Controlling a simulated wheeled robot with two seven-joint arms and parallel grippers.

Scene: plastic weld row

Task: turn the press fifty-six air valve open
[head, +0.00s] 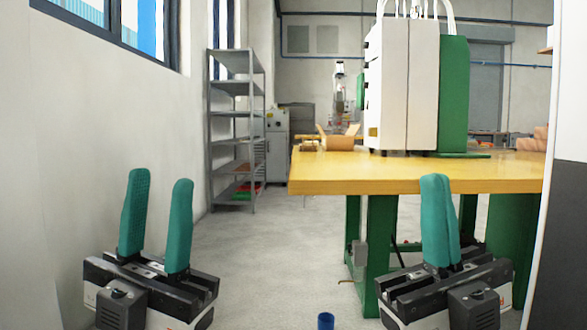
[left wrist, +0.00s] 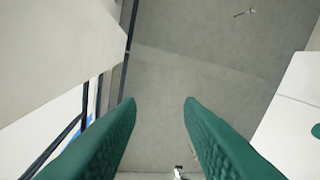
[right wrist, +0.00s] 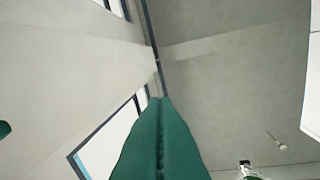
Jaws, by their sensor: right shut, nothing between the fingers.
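A white and green machine (head: 408,90) stands on the yellow table top; I cannot tell whether it is press fifty-six. No air valve can be made out in any view. My left gripper (head: 160,178) is upright at the lower left, its two green fingers apart with nothing between them. It also shows open in the left wrist view (left wrist: 160,101). My right gripper (head: 436,178) is upright in front of the table, fingers together and empty. It also shows shut in the right wrist view (right wrist: 160,100). Both wrist views show mostly wall, windows and ceiling.
The yellow table (head: 420,177) on green legs fills the right middle, with a small grey box (head: 360,254) hanging by a leg. A metal shelf (head: 236,115) stands by the left wall. A blue cylinder (head: 326,321) shows at the bottom. The floor left of the table is clear.

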